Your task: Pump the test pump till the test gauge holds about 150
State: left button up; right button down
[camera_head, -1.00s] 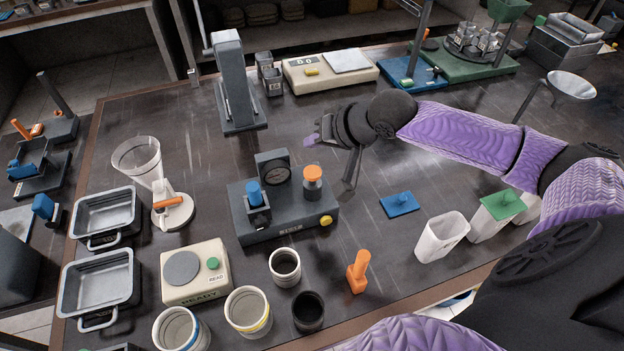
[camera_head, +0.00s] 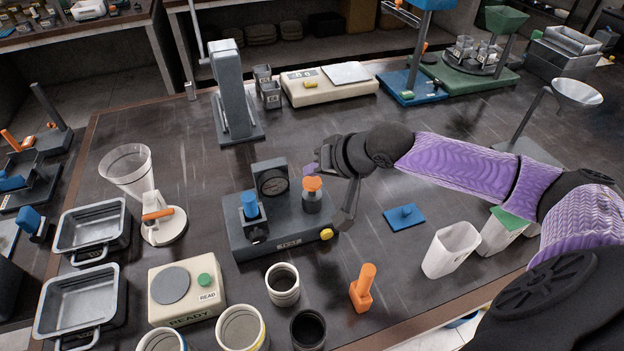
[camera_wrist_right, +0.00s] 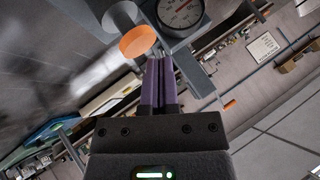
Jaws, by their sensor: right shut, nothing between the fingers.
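The test unit is a dark grey base (camera_head: 290,243) with a TEST label. It carries a round test gauge (camera_head: 271,181), a blue-topped part (camera_head: 249,205), a yellow knob (camera_head: 326,234) and a pump with an orange cap (camera_head: 312,184). My right gripper (camera_head: 310,170) is shut and empty, just above and behind the orange cap. In the right wrist view my closed fingers (camera_wrist_right: 158,65) point close beside the orange cap (camera_wrist_right: 137,42), with the gauge dial (camera_wrist_right: 183,10) partly cut off above. I cannot tell whether they touch the cap or read the needle's value. My left gripper is not in view.
A blue plate with a knob (camera_head: 404,216), an orange upright tool (camera_head: 362,288) and a white bin (camera_head: 451,249) stand to the right. Several cups and a READY box (camera_head: 187,286) stand in front. A tall grey press (camera_head: 234,95) stands behind.

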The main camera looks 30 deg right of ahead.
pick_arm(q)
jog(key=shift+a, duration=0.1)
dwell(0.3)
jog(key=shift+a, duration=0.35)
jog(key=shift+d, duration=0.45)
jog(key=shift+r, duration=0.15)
pick_arm(e)
jog(key=shift+f, duration=0.15)
jog(key=shift+f, duration=0.25)
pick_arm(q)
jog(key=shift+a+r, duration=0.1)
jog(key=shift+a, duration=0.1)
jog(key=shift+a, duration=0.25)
pick_arm(e)
jog(key=shift+f, duration=0.1)
